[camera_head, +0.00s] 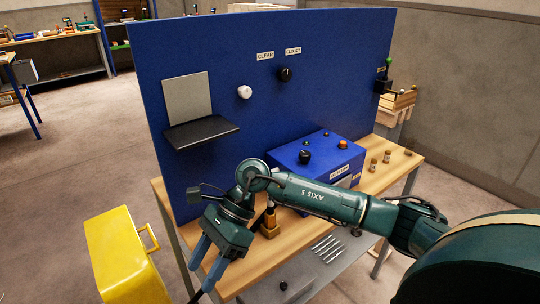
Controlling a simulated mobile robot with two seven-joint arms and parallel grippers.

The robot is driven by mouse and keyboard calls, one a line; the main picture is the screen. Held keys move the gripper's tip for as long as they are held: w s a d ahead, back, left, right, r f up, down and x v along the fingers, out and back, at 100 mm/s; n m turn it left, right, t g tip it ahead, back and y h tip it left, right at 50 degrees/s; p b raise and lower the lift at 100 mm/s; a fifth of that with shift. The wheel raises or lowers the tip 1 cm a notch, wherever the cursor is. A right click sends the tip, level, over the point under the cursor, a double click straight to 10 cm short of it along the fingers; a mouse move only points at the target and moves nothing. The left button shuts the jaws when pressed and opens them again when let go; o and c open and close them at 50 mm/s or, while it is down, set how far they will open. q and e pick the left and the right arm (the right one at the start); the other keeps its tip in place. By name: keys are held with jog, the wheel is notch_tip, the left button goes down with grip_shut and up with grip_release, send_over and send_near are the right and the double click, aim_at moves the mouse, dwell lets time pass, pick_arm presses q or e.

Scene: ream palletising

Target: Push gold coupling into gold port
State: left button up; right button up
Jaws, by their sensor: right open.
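My right arm comes in from the right across the bench. Its gripper (206,270) is open, with two blue fingers apart, pointing down in front of the bench's left end. Nothing shows between the fingers. A gold-brown fitting (269,226) with a dark upper part stands upright on the bench, just right of the gripper and apart from it. Whether it is the gold coupling or the gold port I cannot tell. A blue box (318,158) with knobs stands on the bench, its front partly hidden by my arm. My left gripper is not in view.
A blue upright panel (330,60) with a small black shelf (201,132) stands behind the bench (398,158). Several small brass-coloured pieces (387,156) stand at the bench's right end. A yellow cabinet (120,255) stands on the floor at left.

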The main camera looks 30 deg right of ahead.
jog(key=w+d+r+n+t+h+p, duration=0.1)
jog(key=w+d+r+h, duration=0.15)
jog(key=d, duration=0.35)
jog(key=w+d+r+t+h, duration=0.1)
jog(key=w+d+r+h, duration=0.1)
jog(key=w+d+h, duration=0.3)
jog(key=h+p, duration=0.1)
send_near(271, 205)
jog(key=shift+s+a, duration=0.1)
jog(key=shift+a, duration=0.05)
pick_arm(q)
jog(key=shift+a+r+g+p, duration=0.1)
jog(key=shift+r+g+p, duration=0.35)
jog(key=shift+p, duration=0.2)
pick_arm(e)
notch_tip(271, 205, down, 13)
jog(key=shift+f, duration=0.1)
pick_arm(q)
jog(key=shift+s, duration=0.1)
pick_arm(e)
jog(key=shift+c, duration=0.2)
grip_shut()
jog(key=c, duration=0.6)
grip_release()
jog(key=shift+c, duration=0.2)
grip_shut()
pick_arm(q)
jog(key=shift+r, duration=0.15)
pick_arm(e)
jog(key=shift+r, duration=0.25)
